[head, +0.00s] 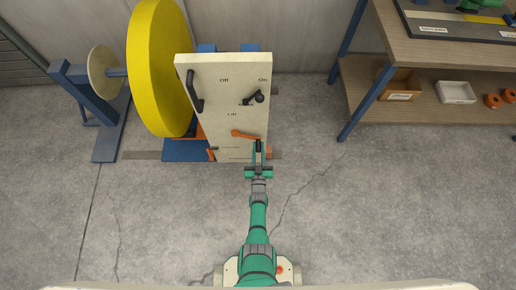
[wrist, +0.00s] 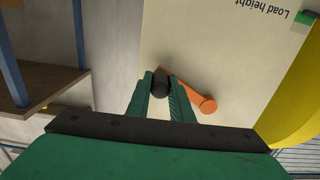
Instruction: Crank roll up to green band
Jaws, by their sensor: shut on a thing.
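The large yellow roll (head: 150,70) stands upright on its blue stand, left of the cream panel. It also shows at the right edge of the wrist view (wrist: 292,105). The orange crank (head: 243,134) sits low on the panel, its arm pointing right to the handle. My gripper (head: 258,150) is at the crank's right end. In the wrist view its fingers (wrist: 160,88) are shut around the crank's black knob (wrist: 160,80), with the orange crank arm (wrist: 198,101) beside them. A small green band (wrist: 303,18) shows next to the "Load height" lettering. A small orange pointer (head: 211,153) is at the panel's lower left.
The cream panel (head: 215,85) carries a black handle (head: 193,92) and a black switch lever (head: 254,97). A wooden shelf unit (head: 430,65) with boxes stands at the right. The concrete floor (head: 390,210) is clear on both sides of my arm.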

